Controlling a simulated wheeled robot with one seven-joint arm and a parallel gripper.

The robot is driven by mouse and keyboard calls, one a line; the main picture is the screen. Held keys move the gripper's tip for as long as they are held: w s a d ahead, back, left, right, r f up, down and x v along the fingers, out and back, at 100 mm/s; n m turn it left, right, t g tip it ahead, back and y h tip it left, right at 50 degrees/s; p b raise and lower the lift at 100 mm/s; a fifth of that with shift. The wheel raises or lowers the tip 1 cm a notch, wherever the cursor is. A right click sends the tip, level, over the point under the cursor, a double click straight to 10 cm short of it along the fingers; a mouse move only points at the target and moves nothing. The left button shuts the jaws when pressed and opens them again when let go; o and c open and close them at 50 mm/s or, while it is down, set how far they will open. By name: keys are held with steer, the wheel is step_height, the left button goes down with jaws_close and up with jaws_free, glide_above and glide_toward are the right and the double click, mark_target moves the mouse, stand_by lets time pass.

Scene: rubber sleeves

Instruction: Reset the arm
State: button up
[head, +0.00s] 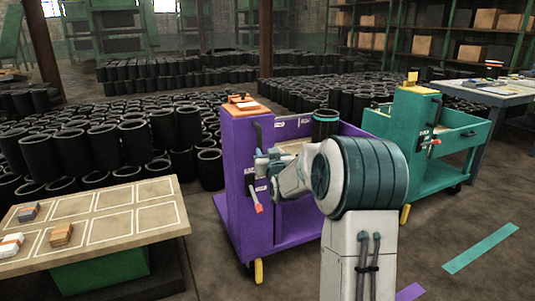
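My arm rises at the lower right and reaches left across the purple cart (235,150). My gripper (262,166) is at the cart's end panel, small and partly merged with the arm's wrist. I cannot tell whether its fingers are apart or whether they touch the panel. A red-tipped lever (257,207) sticks out of the panel just below it. A black sleeve with a teal band (325,124) stands upright in the purple cart, behind my arm and apart from my gripper. My arm hides part of the cart's inside.
A green cart (409,125) with a red-tipped lever stands at right. A wooden table (115,225) with marked squares and small blocks is at lower left. Many black sleeves (130,140) fill the floor behind. A workbench (490,92) is at far right. Open floor lies at lower right.

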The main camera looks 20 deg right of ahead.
stand_by(0.3)
steer(key=s+a+r+n+g+y+p, duration=0.1)
steer(key=s+a+r+g+p, duration=0.5)
steer(key=s+a+r+p, duration=0.5)
steer(key=s+a+r+g+p, duration=0.1)
steer(key=s+r+g+p, duration=0.2)
steer(key=s+p, duration=0.3)
steer(key=s+a+r+g+p, duration=0.1)
steer(key=s+p, duration=0.5)
steer(key=s, duration=0.9)
steer(key=s+a+r+g+y+p, duration=0.1)
steer(key=s+r+g+p, duration=0.3)
steer(key=s, duration=0.7)
steer(key=shift+r+g+p, duration=0.35)
steer(key=shift+g+p, duration=0.15)
steer(key=shift+p, duration=0.65)
